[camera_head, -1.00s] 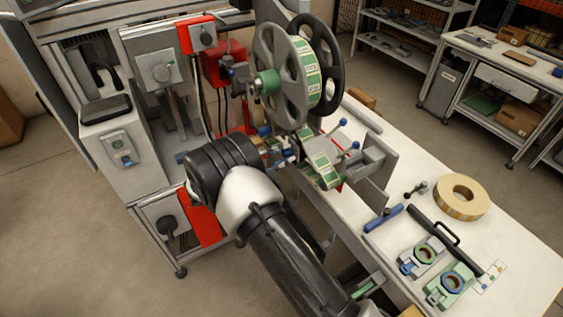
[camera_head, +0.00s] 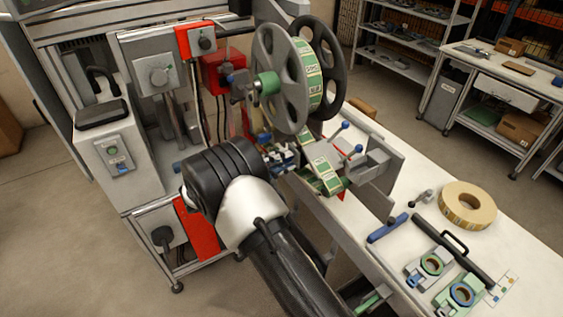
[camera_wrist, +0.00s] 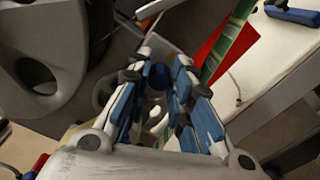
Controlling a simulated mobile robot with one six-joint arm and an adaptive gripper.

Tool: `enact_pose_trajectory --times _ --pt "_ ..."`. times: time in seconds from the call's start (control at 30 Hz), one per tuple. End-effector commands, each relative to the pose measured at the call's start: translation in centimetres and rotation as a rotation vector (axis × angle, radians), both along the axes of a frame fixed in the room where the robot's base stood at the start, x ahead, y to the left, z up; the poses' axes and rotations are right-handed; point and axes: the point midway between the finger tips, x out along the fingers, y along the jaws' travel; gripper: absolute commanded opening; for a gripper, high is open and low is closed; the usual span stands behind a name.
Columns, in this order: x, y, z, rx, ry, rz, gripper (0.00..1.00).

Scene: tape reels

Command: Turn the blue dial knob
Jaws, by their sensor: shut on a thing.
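The blue dial knob (camera_wrist: 160,76) shows in the wrist view as a dark blue rounded thing between my fingertips. My gripper (camera_wrist: 159,70) is shut on it, with a blue and white finger on each side. In the head view my gripper (camera_head: 284,157) is at the labelling machine, below the large grey reel (camera_head: 275,50). My wrist and fingers hide the knob there. How far the knob is turned cannot be told.
A green-and-white label strip (camera_head: 322,170) runs close right of my gripper. Blue-tipped levers (camera_head: 346,125) stand beyond it. The white bench (camera_head: 520,245) holds a tan tape roll (camera_head: 467,208), a blue-handled tool (camera_head: 388,228) and green-and-blue parts (camera_head: 462,293).

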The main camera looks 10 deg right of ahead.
Motion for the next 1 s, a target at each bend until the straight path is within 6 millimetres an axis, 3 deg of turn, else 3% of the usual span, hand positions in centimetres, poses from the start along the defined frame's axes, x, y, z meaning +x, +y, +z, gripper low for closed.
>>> enact_pose_trajectory --times 0.17,0.2,0.47,0.8,1.0 --pt "0.0 0.0 0.0 0.001 0.001 0.0 0.0" --pt "0.0 0.0 0.0 0.0 0.002 0.0 0.22" --pt "0.0 0.0 0.0 -0.001 0.002 0.0 0.39" --pt "0.0 0.2 0.0 0.0 0.002 0.001 0.4" --pt "-0.7 2.5 0.0 0.001 0.001 0.005 0.4"
